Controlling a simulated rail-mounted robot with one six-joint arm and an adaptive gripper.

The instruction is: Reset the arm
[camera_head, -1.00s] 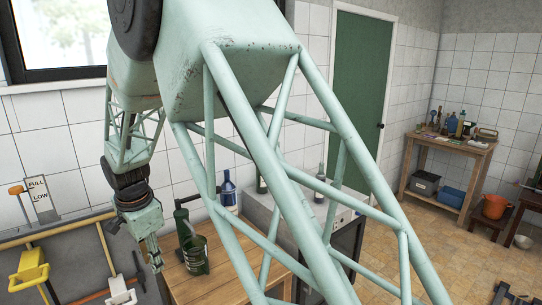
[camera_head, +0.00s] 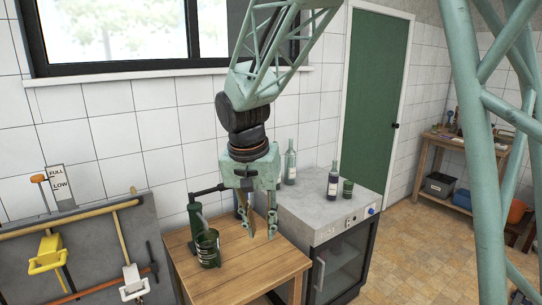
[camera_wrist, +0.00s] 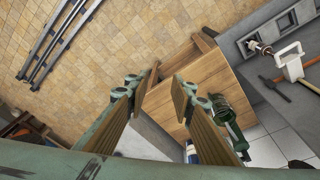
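My gripper (camera_head: 257,228) hangs from my arm, pointing down, in the middle of the head view. It appears above the wooden table (camera_head: 240,275), to the right of a green bottle (camera_head: 197,222) and a green cup-like vessel (camera_head: 208,248). In the wrist view my gripper (camera_wrist: 162,95) has its two wood-faced fingers apart, with a clear gap and nothing between them. The wooden table (camera_wrist: 213,85) shows beyond the fingers there, and a green object (camera_wrist: 224,118) stands beside the right finger.
A grey cabinet (camera_head: 325,215) right of the table bears bottles (camera_head: 333,180) and a dark green cup (camera_head: 347,189). A tool board (camera_head: 90,250) is at left. A green door (camera_head: 372,100) and a workbench (camera_head: 450,155) stand farther back. Tiled floor (camera_head: 410,240) is open at right.

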